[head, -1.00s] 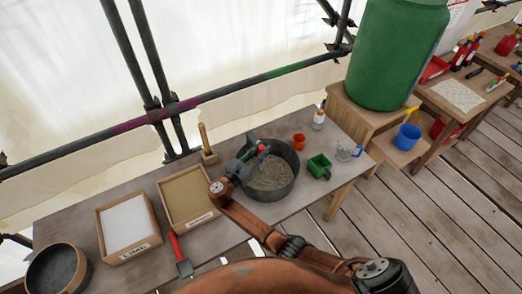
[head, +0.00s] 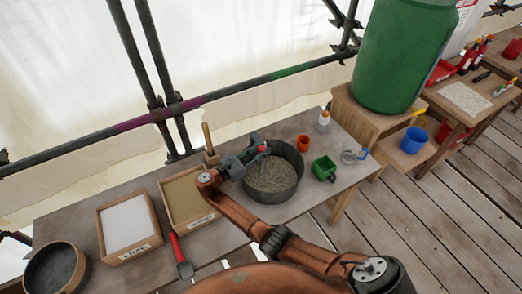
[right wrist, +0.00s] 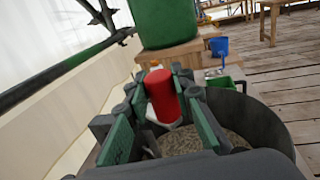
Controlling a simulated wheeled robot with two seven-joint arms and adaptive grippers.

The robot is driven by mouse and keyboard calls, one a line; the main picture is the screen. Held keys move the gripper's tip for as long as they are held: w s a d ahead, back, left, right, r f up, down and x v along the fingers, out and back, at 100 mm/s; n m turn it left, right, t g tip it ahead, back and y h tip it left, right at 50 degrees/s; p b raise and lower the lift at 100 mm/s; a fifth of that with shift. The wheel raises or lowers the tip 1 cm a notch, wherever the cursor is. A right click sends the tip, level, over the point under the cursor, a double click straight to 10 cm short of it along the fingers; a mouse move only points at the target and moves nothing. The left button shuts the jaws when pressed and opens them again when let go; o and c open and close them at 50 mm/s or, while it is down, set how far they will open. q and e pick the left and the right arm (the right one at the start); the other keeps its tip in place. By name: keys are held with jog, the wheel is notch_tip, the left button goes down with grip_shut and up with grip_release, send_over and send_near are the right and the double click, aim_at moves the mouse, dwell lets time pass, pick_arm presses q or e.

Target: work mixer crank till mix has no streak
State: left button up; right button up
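The mixer is a dark round tub (head: 284,193) on the table, holding grey-tan mix (head: 270,178). The mix looks mottled; whether it has streaks is too small to tell. The red crank knob (head: 264,149) stands at the tub's back-left side. My right gripper (head: 258,153) reaches over that side with its fingers around the knob. The crank's lower part is hidden by the gripper. My left gripper is out of view.
A sand-coloured tray (head: 187,196), a white-filled tray (head: 127,225), a red-handled tool (head: 178,250) and a round sieve (head: 57,270) lie left. An orange cup (head: 303,143), green container (head: 324,168), glass jug (head: 350,155) and bottle (head: 323,121) stand right of the tub.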

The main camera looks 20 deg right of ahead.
jog(key=o, duration=0.5)
jog(key=shift+c, duration=0.2)
jog(key=v, duration=1.2)
